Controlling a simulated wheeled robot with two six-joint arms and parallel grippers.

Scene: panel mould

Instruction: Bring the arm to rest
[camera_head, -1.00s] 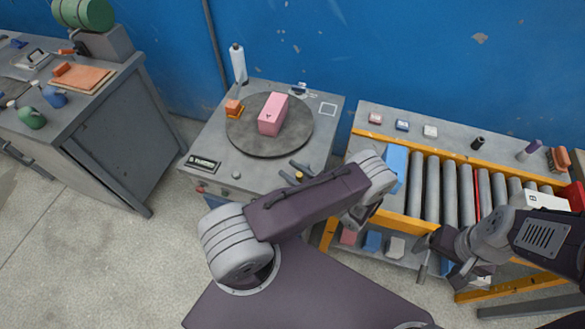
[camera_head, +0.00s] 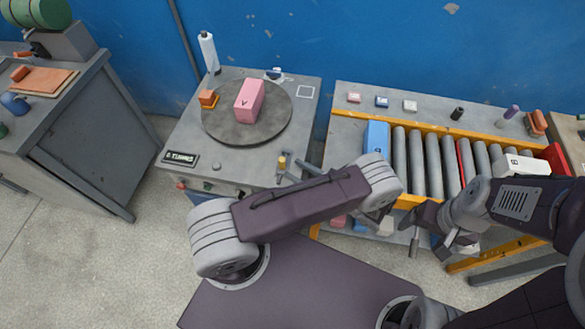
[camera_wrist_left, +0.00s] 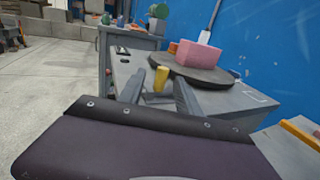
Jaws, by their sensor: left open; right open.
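My left arm is folded in the head view, with its purple link in front. The two grey fingers of my left gripper (camera_head: 292,171) show past that link, apart, by the front edge of the turntable bench. The left wrist view also shows the left gripper (camera_wrist_left: 160,93), its fingers spread with a small yellow post (camera_wrist_left: 161,77) seen between them; I cannot tell how near it is. No object is visibly held. My right gripper (camera_head: 432,244) comes in from the right and hangs open in front of the roller conveyor, partly hidden by its own wrist.
A pink block (camera_head: 249,100) rests on the dark turntable (camera_head: 225,124), beside an orange block (camera_head: 208,98). A white bottle (camera_head: 208,53) stands behind. A roller conveyor (camera_head: 420,165) with a blue block (camera_head: 376,138) is at the right. Open floor (camera_head: 90,255) lies at the left.

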